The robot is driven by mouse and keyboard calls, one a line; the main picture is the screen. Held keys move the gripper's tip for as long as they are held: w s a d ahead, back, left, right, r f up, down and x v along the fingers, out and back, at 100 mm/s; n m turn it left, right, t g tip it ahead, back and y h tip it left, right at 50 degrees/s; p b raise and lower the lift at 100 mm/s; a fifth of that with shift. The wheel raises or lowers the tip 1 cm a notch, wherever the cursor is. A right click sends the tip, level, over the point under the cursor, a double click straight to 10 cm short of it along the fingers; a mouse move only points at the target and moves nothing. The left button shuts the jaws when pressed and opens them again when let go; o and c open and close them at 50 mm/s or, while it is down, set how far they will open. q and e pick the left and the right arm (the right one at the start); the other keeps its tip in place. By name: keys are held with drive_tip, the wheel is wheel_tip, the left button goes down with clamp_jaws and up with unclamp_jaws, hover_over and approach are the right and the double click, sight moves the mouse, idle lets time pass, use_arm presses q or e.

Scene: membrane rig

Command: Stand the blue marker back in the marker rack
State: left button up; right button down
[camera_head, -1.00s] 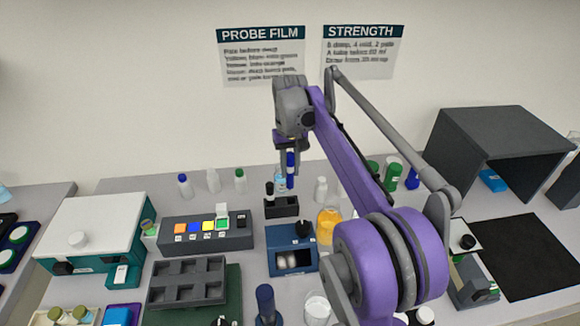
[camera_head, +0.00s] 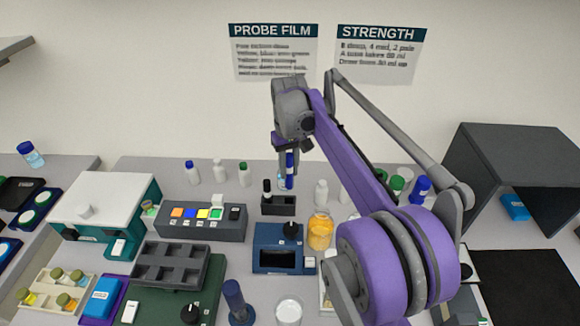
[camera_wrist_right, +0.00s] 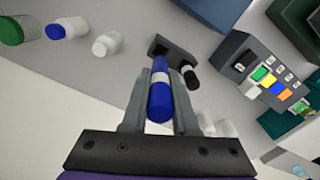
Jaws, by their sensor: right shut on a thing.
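The blue marker (camera_head: 290,168) is held by my right gripper (camera_head: 286,155), above and close to the marker rack. In the right wrist view the marker (camera_wrist_right: 160,100) sits between both fingers (camera_wrist_right: 160,95), its blue cap towards the camera. The dark marker rack (camera_head: 285,207) stands on the bench just below the marker. A black-capped marker (camera_head: 267,188) stands in the left part of the rack. The rack (camera_wrist_right: 168,47) also shows beyond the fingertips in the wrist view. I cannot tell whether the blue marker's lower end touches the rack. My left gripper is not in view.
Several small bottles, such as the blue-capped one (camera_head: 191,173), stand behind the rack. A button box (camera_head: 180,222) is to the left, a blue device (camera_head: 277,235) in front, and an orange-filled jar (camera_head: 320,233) to the right. A dark open shelter (camera_head: 515,160) stands far right.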

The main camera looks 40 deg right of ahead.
sight(289, 187)
drive_tip(key=shift+a+f, duration=0.1)
drive_tip(key=shift+f, duration=0.25)
drive_tip(key=shift+f+b, duration=1.2)
drive_tip(key=shift+f, duration=0.8)
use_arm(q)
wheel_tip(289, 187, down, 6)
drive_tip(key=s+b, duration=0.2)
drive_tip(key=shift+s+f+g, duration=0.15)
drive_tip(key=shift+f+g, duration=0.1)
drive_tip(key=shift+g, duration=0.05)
use_arm(e)
drive_tip(key=shift+f, duration=2.3)
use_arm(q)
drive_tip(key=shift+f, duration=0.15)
use_arm(e)
drive_tip(key=shift+f, duration=0.3)
drive_tip(key=c, duration=0.6)
unclamp_jaws()
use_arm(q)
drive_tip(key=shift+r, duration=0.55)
use_arm(e)
wheel_tip(289, 187, up, 11)
drive_tip(key=shift+f, duration=0.1)
